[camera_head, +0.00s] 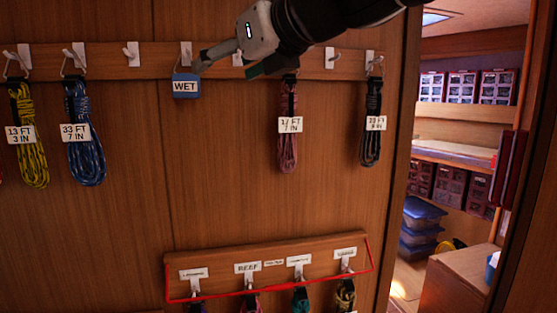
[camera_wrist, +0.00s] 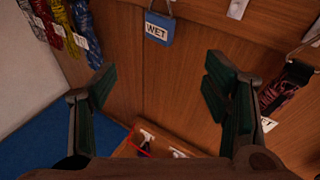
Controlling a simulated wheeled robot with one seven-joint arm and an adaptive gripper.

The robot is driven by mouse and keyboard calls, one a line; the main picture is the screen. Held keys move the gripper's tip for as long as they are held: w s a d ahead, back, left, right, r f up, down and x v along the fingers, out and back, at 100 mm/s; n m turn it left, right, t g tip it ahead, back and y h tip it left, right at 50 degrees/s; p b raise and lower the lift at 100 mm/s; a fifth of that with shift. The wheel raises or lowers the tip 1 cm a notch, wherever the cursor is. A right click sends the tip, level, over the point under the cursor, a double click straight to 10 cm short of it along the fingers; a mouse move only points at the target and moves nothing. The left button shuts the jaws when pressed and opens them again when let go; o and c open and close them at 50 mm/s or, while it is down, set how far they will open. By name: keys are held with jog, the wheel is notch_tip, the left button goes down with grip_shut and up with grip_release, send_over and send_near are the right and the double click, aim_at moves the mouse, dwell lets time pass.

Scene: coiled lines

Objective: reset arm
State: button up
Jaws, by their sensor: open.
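My gripper (camera_head: 226,62) is at the upper middle of the head view, in front of the upper hook rail. Its fingers are beside the blue WET tag (camera_head: 185,87), which hangs from a hook on that rail. In the wrist view my gripper (camera_wrist: 160,88) has its two dark green fingers wide apart with nothing between them. The WET tag also shows in the wrist view (camera_wrist: 159,29), beyond the fingers at the top. My arm comes in from the top right of the head view and covers part of the rail.
Coiled lines hang on the upper rail (camera_head: 105,62): yellow (camera_head: 31,150), blue (camera_head: 88,160), pink (camera_head: 287,155) and dark (camera_head: 371,145). A lower labelled board (camera_head: 225,256) holds several more coils. An open doorway with shelves and blue bins (camera_head: 420,225) is at right.

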jog(key=s+d+f+n+g+h+p, duration=0.1)
jog(key=s+d+f+n+g+h, duration=0.2)
jog(key=s+d+f+n, duration=0.9)
jog(key=s+d+f+n+g+h+p, duration=0.1)
jog(key=s+d+f+n+g+h, duration=0.2)
jog(key=s+d+f+n+h, duration=0.4)
jog(key=s+d+f+n, duration=0.3)
jog(key=d+f, duration=0.1)
jog(key=f, duration=0.2)
jog(key=s+d+f+n, duration=0.3)
jog(key=d+f+n, duration=0.1)
jog(key=d+f, duration=0.1)
jog(key=shift+d+f+g+h, duration=0.2)
jog(key=shift+f+g+h, duration=0.15)
jog(key=shift+f, duration=0.4)
jog(key=shift+s, duration=0.1)
